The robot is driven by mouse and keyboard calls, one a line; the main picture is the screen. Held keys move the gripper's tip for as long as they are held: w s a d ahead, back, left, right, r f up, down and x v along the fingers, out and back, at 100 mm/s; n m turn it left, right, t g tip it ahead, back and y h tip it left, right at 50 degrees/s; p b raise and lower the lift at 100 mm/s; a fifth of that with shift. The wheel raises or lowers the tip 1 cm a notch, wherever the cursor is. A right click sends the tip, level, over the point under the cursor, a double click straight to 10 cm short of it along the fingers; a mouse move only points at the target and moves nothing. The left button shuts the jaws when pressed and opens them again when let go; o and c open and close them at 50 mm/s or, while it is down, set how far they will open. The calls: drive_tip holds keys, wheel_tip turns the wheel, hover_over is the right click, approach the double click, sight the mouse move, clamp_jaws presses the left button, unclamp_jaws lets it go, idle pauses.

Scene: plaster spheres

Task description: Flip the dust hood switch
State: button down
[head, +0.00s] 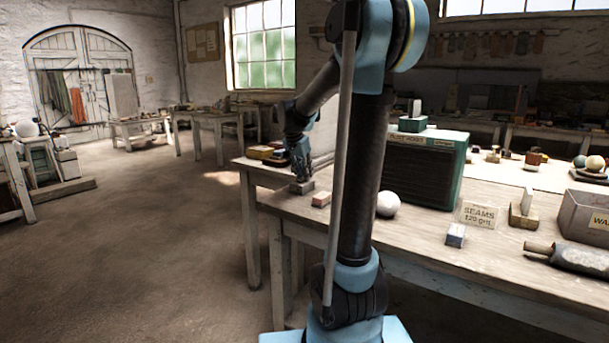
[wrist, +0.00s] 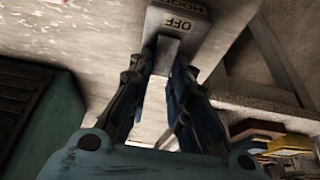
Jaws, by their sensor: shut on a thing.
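The hood switch (wrist: 204,16) is a grey box at the top of the wrist view, with "HOOD" and "OFF" lettering that appears upside down. A grey lever (wrist: 166,55) stands out below the "OFF" plate. My gripper (wrist: 163,72) has its two dark fingers on either side of this lever, closed on it. In the head view my gripper (head: 301,176) points down at the small switch box (head: 301,187) on the table's left end. The fingertips hide part of the lever. A green vented unit (head: 424,172) stands to the right.
The worn table (head: 408,225) carries a pinkish block (head: 321,199), a white sphere (head: 388,204), a "SEAMS" card (head: 479,214) and a small block (head: 455,236). The floor to the left is clear.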

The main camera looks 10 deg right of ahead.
drive_tip(key=c, duration=1.5)
unclamp_jaws()
drive_tip(key=shift+a, duration=0.1)
drive_tip(key=v, duration=1.2)
drive_tip(key=shift+w, duration=0.1)
drive_tip(key=shift+f, duration=0.1)
